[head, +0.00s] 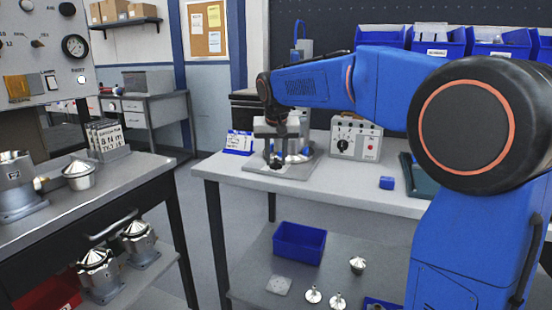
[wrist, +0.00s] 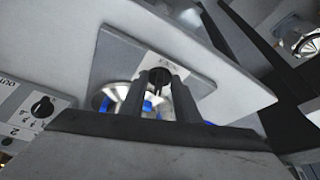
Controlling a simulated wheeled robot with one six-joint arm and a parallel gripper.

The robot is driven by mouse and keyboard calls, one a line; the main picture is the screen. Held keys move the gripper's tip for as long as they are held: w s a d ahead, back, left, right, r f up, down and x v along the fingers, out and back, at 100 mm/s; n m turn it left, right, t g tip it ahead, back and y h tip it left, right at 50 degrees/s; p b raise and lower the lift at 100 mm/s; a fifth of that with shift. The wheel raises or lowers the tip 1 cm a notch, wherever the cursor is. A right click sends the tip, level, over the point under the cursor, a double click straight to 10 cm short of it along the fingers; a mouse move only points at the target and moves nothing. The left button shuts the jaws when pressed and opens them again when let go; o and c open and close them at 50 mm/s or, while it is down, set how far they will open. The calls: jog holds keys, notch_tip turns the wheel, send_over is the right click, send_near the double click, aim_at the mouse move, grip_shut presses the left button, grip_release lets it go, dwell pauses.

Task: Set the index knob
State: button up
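The index knob (wrist: 160,75) is a small black knob on a grey plate with a partly readable label, seen in the wrist view. In the head view the knob (head: 276,161) is at the front of the grey fixture (head: 296,166) on the workbench. My gripper (wrist: 160,84) points at it, with one dark finger on each side of the knob. The fingers stand about a knob's width apart. Whether they touch the knob is hidden. The knob's pointer mark is not readable. Shiny metal and blue parts show behind the fingers.
A control box (head: 356,138) with a black dial stands right of the fixture. A blue-edged card (head: 239,142) stands left of it. A small blue block (head: 387,183) lies on the workbench (head: 330,187). Blue bins (head: 437,44) line the back. The bench's front middle is clear.

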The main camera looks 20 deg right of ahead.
grip_shut()
jog(key=shift+d, duration=0.1)
jog(key=n+y, duration=0.1)
jog(key=n, duration=0.1)
jog(key=d+n, duration=0.1)
jog(key=n, duration=0.1)
jog(key=shift+n+y, duration=0.3)
jog(key=shift+y, duration=0.1)
jog(key=shift+w+d+n+y, duration=0.1)
jog(key=shift+n+y, duration=0.15)
jog(key=shift+n, duration=0.45)
jog(key=shift+s+d+n+y, duration=0.1)
jog(key=shift+n+y, duration=0.1)
jog(key=shift+n, duration=0.5)
jog(key=shift+w+d+n+y, duration=0.1)
jog(key=shift+n+y, duration=0.15)
jog(key=shift+n, duration=0.45)
grip_release()
